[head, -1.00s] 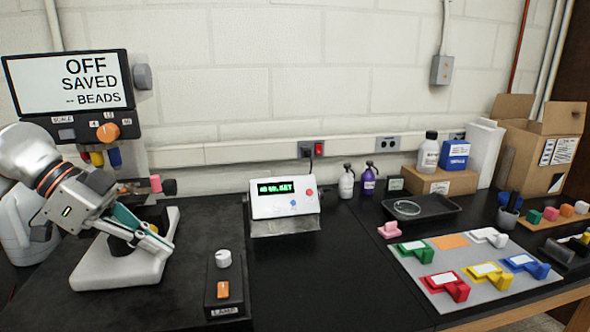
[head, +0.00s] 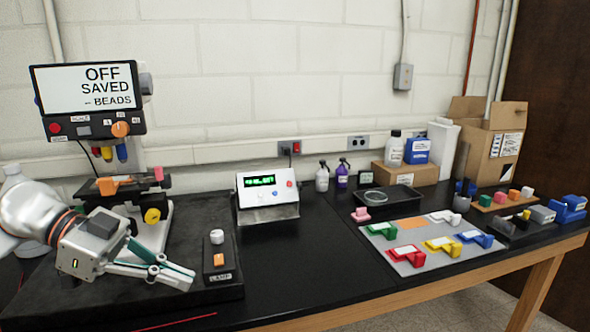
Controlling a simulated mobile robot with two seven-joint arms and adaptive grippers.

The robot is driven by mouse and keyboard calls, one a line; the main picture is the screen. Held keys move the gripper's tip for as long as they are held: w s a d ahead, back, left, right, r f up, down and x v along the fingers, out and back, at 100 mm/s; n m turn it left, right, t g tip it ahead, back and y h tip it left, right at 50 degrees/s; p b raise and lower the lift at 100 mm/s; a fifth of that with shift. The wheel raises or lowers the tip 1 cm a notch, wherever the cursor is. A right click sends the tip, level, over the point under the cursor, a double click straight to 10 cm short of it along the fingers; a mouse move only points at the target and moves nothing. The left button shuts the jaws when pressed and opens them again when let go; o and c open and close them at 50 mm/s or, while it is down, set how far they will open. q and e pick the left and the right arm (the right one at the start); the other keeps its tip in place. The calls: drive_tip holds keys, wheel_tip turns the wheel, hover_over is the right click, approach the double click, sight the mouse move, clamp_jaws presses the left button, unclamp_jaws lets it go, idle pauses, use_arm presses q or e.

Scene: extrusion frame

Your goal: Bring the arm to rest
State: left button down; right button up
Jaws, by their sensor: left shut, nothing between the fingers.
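My left gripper (head: 183,275) is in the lower left of the head view. It is shut and empty, its fingers pointing right, in front of the microscope base and close to the lamp control box (head: 221,258). I cannot tell whether it touches anything. The microscope (head: 122,190) stands behind it, with a dark stage, a yellow knob and coloured objectives. Its screen (head: 83,88) reads OFF, SAVED and BEADS. My left arm hides part of the microscope's base. My right gripper does not show.
A control box with a green display (head: 267,196) stands mid-bench. To the right are a black tray (head: 391,200), a grey mat (head: 408,268) with coloured holders, and a cardboard box (head: 483,145). Bare black bench (head: 320,265) lies between the lamp box and the mat.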

use_arm(q)
drive_tip(key=w+d+f+t+h, duration=0.15)
drive_tip(key=d+t+h, duration=0.25)
drive_tip(key=d+h, duration=0.45)
drive_tip(key=w+a+f+n+t+y, duration=0.2)
drive_tip(key=f+n+t+y, duration=0.25)
drive_tip(key=f+t, duration=0.2)
drive_tip(key=w+a+f+n+t+y, duration=0.1)
drive_tip(key=a+f+n+t+y, duration=0.15)
drive_tip(key=f+n+t, duration=0.35)
drive_tip(key=s+a+f+n+g+y, duration=0.1)
drive_tip(key=s+f, duration=0.4)
drive_tip(key=f, duration=0.5)
drive_tip(key=s+a+f+n+g+y, duration=0.1)
drive_tip(key=s+a+f+g+y, duration=0.1)
drive_tip(key=s+f+y, duration=0.4)
drive_tip(key=s+a+f+n+g+y, duration=0.1)
drive_tip(key=s+f+g+y, duration=0.2)
drive_tip(key=f, duration=1.2)
drive_tip(key=s+y, duration=0.1)
drive_tip(key=s, duration=0.2)
drive_tip(key=shift+a+f, duration=0.25)
drive_tip(key=shift+a, duration=0.15)
